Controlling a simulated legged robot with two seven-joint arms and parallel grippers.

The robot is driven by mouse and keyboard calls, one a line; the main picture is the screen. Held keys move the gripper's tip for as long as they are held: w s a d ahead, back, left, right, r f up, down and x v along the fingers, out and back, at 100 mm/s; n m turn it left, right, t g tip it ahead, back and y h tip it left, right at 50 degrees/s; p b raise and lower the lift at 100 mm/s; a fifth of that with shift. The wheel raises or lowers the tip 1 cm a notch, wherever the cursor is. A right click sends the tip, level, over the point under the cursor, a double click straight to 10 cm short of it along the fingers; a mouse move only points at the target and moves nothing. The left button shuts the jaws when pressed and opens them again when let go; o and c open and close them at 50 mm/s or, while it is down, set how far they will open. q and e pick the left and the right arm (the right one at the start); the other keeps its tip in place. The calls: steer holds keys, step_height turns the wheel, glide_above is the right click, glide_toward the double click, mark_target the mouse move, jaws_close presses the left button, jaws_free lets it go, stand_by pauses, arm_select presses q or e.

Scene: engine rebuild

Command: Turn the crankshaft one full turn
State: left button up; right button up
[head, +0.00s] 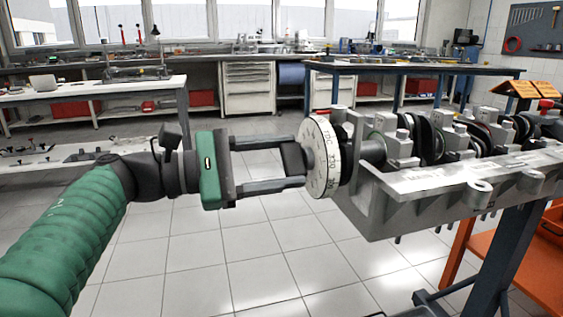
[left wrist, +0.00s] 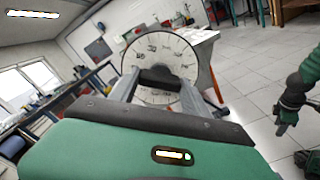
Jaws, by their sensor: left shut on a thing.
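The crankshaft (head: 373,151) lies in the grey metal engine block (head: 390,207), with several bearing caps over it. A white degree wheel (head: 325,180) with black markings, "TDC" near its top, is on its near end; it also faces the left wrist view (left wrist: 182,52). My left gripper (head: 302,160) is shut on the dark hub at the middle of the wheel, with a finger above and a finger below; the fingers hide part of the hub. In the left wrist view, my right gripper (left wrist: 284,122) hangs at the right, too small to tell its state.
The block rests on a dark stand (head: 507,245). An orange cart (head: 520,262) is at the lower right. A white bench (head: 70,157) with small parts stands at the left. The tiled floor below my left gripper is clear.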

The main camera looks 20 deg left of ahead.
arm_select(q)
steer(key=shift+f, duration=0.15)
steer(key=o, duration=1.3)
steer(key=shift+w, duration=0.15)
steer(key=shift+o, duration=0.4)
steer(key=p+v, duration=0.6)
steer(key=v, duration=1.1)
